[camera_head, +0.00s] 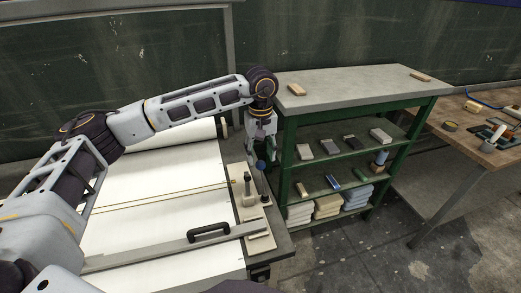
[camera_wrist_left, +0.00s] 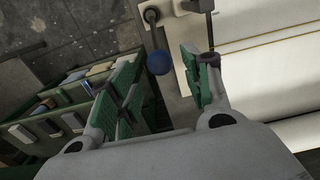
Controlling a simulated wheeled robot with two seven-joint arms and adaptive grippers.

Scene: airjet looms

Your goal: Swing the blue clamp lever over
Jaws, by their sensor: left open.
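The clamp lever's blue ball knob (camera_head: 261,164) tops a thin dark rod standing on a pale mounting plate (camera_head: 252,216) at the right edge of the white cloth bed. In the left wrist view the blue knob (camera_wrist_left: 159,62) lies just ahead of the gap between the fingers, with the rod running up from it. My left gripper (camera_head: 262,148) points down just above the knob. In the wrist view its green-padded fingers (camera_wrist_left: 163,85) are spread, with nothing between them. My right gripper is not in view.
A dark upright clamp post (camera_head: 248,188) stands beside the lever. A metal bar with a black handle (camera_head: 208,233) crosses the bed in front. A green shelf unit (camera_head: 350,82) with several blocks stands close on the right, and a wooden workbench (camera_head: 478,148) beyond it.

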